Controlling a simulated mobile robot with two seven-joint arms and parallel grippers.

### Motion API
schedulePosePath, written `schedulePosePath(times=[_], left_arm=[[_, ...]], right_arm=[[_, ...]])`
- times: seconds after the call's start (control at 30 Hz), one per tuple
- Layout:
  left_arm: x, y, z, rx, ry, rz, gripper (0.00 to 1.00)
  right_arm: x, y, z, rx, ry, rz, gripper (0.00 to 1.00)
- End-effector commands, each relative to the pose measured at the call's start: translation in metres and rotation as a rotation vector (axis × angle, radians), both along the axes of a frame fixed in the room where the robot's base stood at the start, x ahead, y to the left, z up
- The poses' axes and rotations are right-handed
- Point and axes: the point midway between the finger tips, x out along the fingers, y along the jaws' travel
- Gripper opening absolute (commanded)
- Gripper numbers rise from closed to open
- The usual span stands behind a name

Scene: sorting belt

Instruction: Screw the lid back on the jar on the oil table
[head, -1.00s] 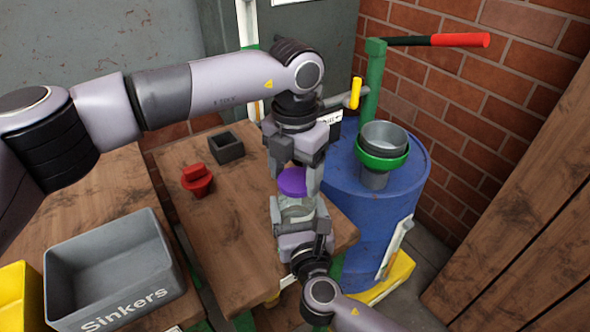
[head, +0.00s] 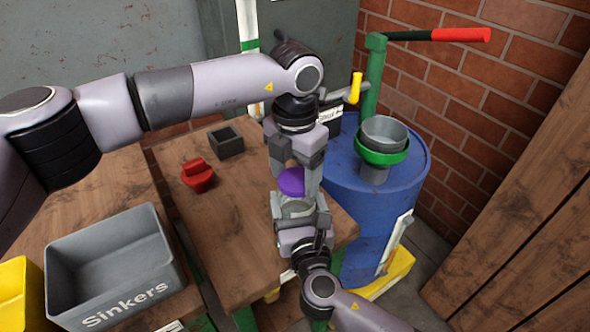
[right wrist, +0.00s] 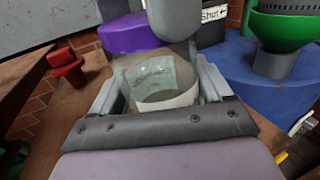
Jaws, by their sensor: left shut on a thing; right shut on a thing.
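A clear jar (head: 296,208) with a pale label stands on the wooden oil table (head: 225,245). My right gripper (head: 299,212) is shut on the jar's body from the front; the jar also shows between its fingers in the right wrist view (right wrist: 160,85). The purple lid (head: 291,183) is at the top of the jar, and it also shows in the right wrist view (right wrist: 128,35). My left gripper (head: 294,172) points down from above and is shut on the lid. Whether the lid's thread is engaged cannot be seen.
A red object (head: 198,175) and a small dark open box (head: 226,142) sit on the table's left part. A blue drum (head: 375,190) with a green funnel (head: 381,157) stands right of the table. A grey Sinkers bin (head: 115,275) is at the lower left.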

Motion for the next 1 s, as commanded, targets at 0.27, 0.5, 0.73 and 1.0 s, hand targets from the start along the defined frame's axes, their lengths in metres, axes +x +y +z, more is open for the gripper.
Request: schedulePosePath(times=[0.27,0.5,0.73,1.0], left_arm=[[0.002,0.0014,0.0006,0.0,-0.001,-0.415,0.41],[0.0039,0.0019,0.0006,-0.001,-0.001,-0.791,0.41],[0.0061,0.0017,0.0005,-0.001,-0.002,-1.15,0.41],[0.008,0.0005,0.0003,0.0,-0.002,-1.573,0.41]], right_arm=[[0.0,-0.0001,-0.0003,-0.001,0.001,0.0,0.0],[0.0,-0.0001,-0.0004,0.0,0.001,0.0,0.0],[-0.0001,-0.0001,-0.0005,0.0,0.001,0.0,0.0],[-0.0001,-0.0001,-0.0006,0.0,0.001,0.0,0.0]])
